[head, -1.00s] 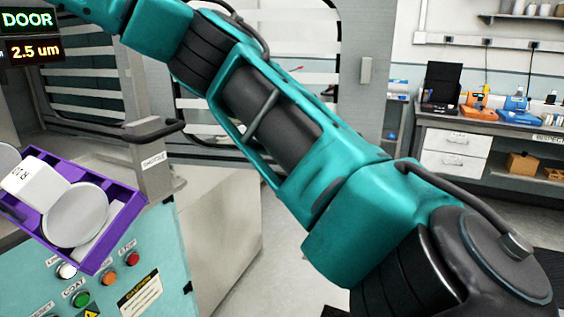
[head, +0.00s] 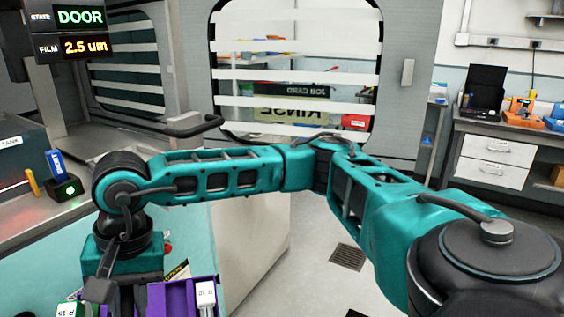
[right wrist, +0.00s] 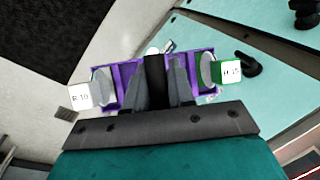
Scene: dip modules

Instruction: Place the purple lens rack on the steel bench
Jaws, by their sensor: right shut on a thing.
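The purple lens rack (head: 176,299) shows at the bottom edge of the head view, partly cut off, with white tags at both ends. In the right wrist view the rack (right wrist: 128,72) lies across the fingers of my right gripper (right wrist: 158,65), which is shut on its middle. A grey disc (right wrist: 103,84) with a white tag sits at its left end and a green-edged disc (right wrist: 211,70) with a white tag at its right end. My left gripper is in neither view. A grey metal surface (head: 40,214) lies at the left; I cannot tell if it is the steel bench.
A black box with a green light (head: 63,188) and a blue item (head: 56,163) stand on the grey surface. A teal panel (head: 200,240) lies below my right arm. A slatted door (head: 297,75) and a bench with drawers (head: 495,160) stand behind. Open floor (head: 315,265) shows between.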

